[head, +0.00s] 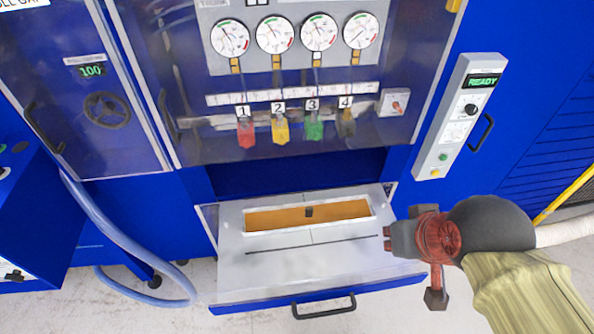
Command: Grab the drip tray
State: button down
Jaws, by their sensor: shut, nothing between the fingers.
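A silver drawer (260,268) with a black front handle (324,308) is pulled out below the machine. Set in its top is a long orange-brown insert (345,210) in a pale frame, with a small black knob (309,212) at its middle. No label tells which of these parts is the drip tray. My gripper (387,238), dark grey and red, is at the drawer's right side, pointing left. Its fingers are shut and empty. It is right of and apart from the knob; I cannot tell its height above the drawer.
The blue machine's clear front panel (190,90) rises behind the drawer, with gauges and numbered coloured valves. A control box (456,135) reading READY is at the right. A blue hose (110,233) hangs at the left. Grey floor is open in front.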

aim_at(324, 213)
jog(key=i+l+u, duration=0.2)
jog(key=l, duration=0.5)
jog(key=l+u, duration=0.2)
jog(key=l, duration=0.5)
